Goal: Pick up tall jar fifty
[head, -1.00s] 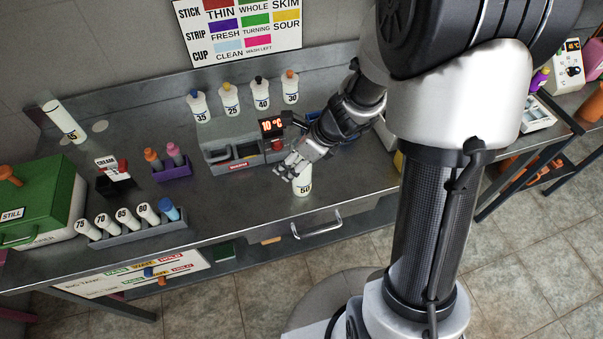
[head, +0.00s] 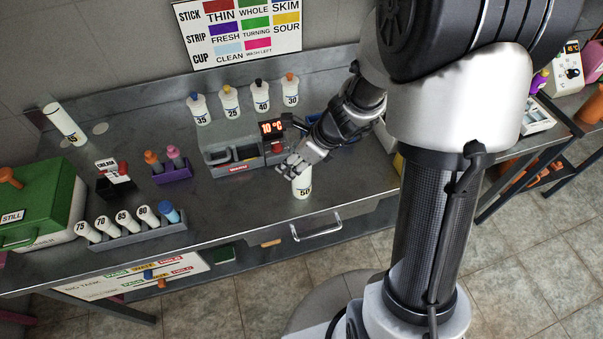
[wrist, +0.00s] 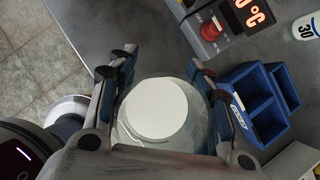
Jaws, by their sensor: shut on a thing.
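The tall jar fifty (head: 302,184) is a white jar marked 50, upright near the front edge of the steel bench. My gripper (head: 293,165) is at its upper part, shut on it. In the wrist view my gripper (wrist: 160,80) has a finger on each side of the jar (wrist: 155,108), whose round white top shows between them. The head view does not show clearly whether the jar's base touches the bench, and part of its top is hidden by my gripper.
A grey unit with a red 10 °C display (head: 271,128) stands just behind. Jars 35, 25, 40 and 30 (head: 291,93) line the back. A rack of jars (head: 138,235), a purple holder (head: 172,173) and a green box (head: 40,205) are at left. Blue bins (wrist: 257,105) sit beside my gripper.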

